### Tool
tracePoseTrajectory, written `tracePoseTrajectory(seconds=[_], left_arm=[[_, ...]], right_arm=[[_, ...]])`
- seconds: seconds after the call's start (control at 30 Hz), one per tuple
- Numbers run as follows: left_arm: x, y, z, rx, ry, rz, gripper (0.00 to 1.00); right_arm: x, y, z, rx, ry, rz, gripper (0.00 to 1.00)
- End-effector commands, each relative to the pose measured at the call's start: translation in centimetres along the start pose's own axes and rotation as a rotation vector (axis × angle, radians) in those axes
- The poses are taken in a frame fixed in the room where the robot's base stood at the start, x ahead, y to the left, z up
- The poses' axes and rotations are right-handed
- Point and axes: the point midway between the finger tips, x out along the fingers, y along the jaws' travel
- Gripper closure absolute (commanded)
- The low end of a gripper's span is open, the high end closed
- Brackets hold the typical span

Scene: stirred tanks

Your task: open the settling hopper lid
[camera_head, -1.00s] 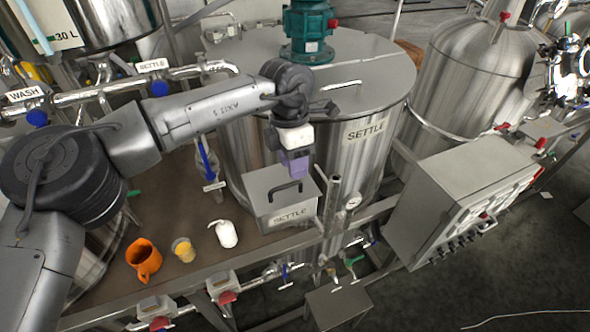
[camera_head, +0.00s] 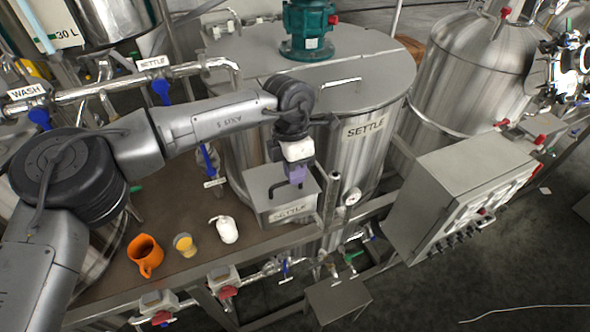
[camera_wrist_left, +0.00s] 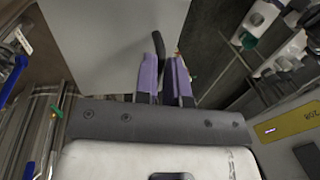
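The settling hopper (camera_head: 290,215) is a grey metal box labelled SETTLE, in front of the big tank in the head view. Its flat lid (camera_head: 262,183) lies closed on top. My left gripper (camera_head: 296,180) is down at the lid, its purple fingers hiding most of the dark handle. In the left wrist view the fingers (camera_wrist_left: 165,80) are close together, with the black lid handle (camera_wrist_left: 158,45) between them; they look shut on it. The grey lid (camera_wrist_left: 100,40) also shows there. My right gripper is not in view.
The large SETTLE tank (camera_head: 350,110) stands right behind the hopper. A gauge (camera_head: 352,196) and a control box (camera_head: 460,200) are to the right. An orange jug (camera_head: 145,255), a yellow-filled cup (camera_head: 185,244) and a white bottle (camera_head: 227,230) stand on the bench at left.

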Motion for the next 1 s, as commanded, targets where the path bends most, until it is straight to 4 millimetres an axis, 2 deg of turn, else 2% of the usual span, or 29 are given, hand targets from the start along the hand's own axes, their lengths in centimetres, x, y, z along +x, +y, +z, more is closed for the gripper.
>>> tracePoseTrajectory(seconds=[0.1, 0.6, 1.0], left_arm=[[0.0, 0.0, 0.0, 0.0, 0.0, 0.0, 1.0], [-0.2, 0.0, 0.0, 0.001, -0.001, 0.0, 1.0], [-2.7, 1.5, 0.0, -0.003, -0.002, 0.003, 1.0]], right_arm=[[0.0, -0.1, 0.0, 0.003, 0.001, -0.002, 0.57], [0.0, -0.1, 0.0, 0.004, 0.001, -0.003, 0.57], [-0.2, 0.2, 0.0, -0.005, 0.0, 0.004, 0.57]])
